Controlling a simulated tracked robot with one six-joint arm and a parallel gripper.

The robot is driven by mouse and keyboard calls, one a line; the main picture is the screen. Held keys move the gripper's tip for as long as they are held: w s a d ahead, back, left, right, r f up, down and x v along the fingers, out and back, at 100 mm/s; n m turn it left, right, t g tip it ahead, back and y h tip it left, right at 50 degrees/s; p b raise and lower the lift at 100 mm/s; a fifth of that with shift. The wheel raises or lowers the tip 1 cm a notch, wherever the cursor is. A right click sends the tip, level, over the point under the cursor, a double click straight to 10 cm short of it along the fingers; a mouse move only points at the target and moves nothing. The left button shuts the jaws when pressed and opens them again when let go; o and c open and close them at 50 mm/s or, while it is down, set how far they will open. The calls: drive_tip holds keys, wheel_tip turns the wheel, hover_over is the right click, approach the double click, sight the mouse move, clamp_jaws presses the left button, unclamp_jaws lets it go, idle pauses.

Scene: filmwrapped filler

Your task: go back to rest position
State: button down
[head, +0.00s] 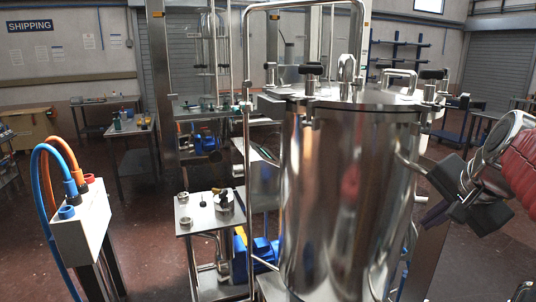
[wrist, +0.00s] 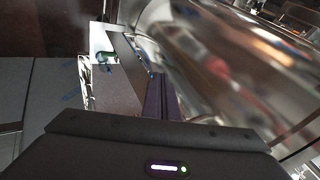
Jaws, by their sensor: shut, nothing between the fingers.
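My gripper (head: 440,198) is at the right of the head view, on the red-sleeved end of my arm. Its dark fingers are beside the right side of a large shiny steel vessel (head: 345,200), near a thin metal handle. I cannot tell whether they touch it. In the wrist view my gripper's fingers (wrist: 160,98) are together with nothing held, and the vessel's curved wall (wrist: 225,60) fills the upper right.
The vessel's lid (head: 350,97) carries clamps and handles. A small steel table (head: 210,215) and a blue motor (head: 258,252) stand left of it. A white box with hoses (head: 82,228) is at the far left. Open floor (head: 150,235) lies between.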

drive_tip(key=s+a+f+n+g, duration=0.1)
drive_tip(key=s+a+f+n, duration=1.1)
drive_tip(key=s+a+f, duration=0.3)
drive_tip(key=shift+s+a+f+n+g, duration=0.35)
drive_tip(key=shift+a+f, duration=0.4)
drive_tip(key=shift+a, duration=0.3)
drive_tip(key=c, duration=2.5)
unclamp_jaws()
drive_tip(key=shift+c, duration=0.2)
